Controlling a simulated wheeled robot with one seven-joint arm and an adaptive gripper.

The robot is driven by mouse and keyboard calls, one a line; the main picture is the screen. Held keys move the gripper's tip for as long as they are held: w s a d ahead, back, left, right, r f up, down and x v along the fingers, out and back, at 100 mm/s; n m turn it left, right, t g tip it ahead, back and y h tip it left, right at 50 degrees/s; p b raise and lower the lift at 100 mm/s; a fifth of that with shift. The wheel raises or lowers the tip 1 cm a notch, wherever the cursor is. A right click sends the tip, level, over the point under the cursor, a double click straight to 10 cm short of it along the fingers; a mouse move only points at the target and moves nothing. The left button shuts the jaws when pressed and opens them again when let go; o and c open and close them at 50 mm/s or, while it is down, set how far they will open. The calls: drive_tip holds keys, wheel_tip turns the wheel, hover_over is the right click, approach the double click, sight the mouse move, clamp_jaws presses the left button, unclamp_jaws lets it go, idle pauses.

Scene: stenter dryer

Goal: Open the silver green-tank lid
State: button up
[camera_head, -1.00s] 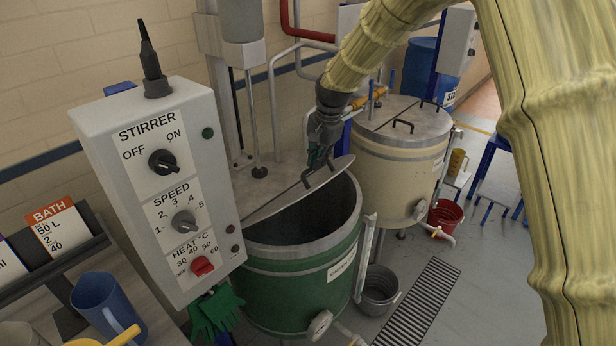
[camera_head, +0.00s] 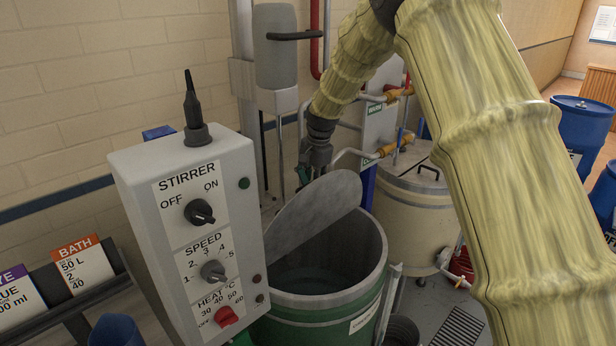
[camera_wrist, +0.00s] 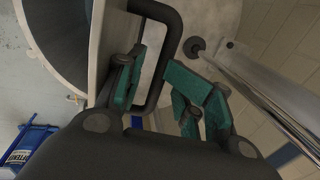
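The silver lid (camera_head: 318,212) of the green tank (camera_head: 325,310) stands tilted up steeply in the head view. The tank's dark inside shows below it. My gripper (camera_head: 304,176) is behind the lid's upper left edge, and the lid partly hides the fingertips. In the wrist view, the dark bar handle (camera_wrist: 177,45) passes between the two green-padded fingers of my gripper (camera_wrist: 162,92). The fingers are apart.
The stirrer control box (camera_head: 195,230) stands close at the left. A cream tank (camera_head: 405,205) with a closed lid is behind at the right. Pipes and a grey cylinder (camera_head: 275,45) stand against the wall behind the lid. Blue drums (camera_head: 580,130) are at the far right.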

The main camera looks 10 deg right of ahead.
drive_tip(key=shift+d+f, duration=0.2)
drive_tip(key=shift+f, duration=0.3)
drive_tip(key=shift+w+f, duration=0.1)
drive_tip(key=shift+w, duration=0.25)
drive_tip(key=shift+w+a, duration=0.1)
drive_tip(key=shift+w, duration=0.05)
drive_tip(key=shift+s+a+r, duration=0.25)
drive_tip(key=shift+r, duration=0.25)
drive_tip(key=shift+d, duration=0.1)
drive_tip(key=shift+w+d, duration=0.15)
drive_tip(key=shift+d, duration=0.2)
drive_tip(key=shift+r, duration=0.3)
wheel_tip(320, 180, up, 11)
drive_tip(key=s, duration=0.2)
drive_tip(key=shift+s+d+r, duration=0.15)
drive_tip(key=shift+s+d, duration=0.05)
drive_tip(key=shift+d, duration=0.15)
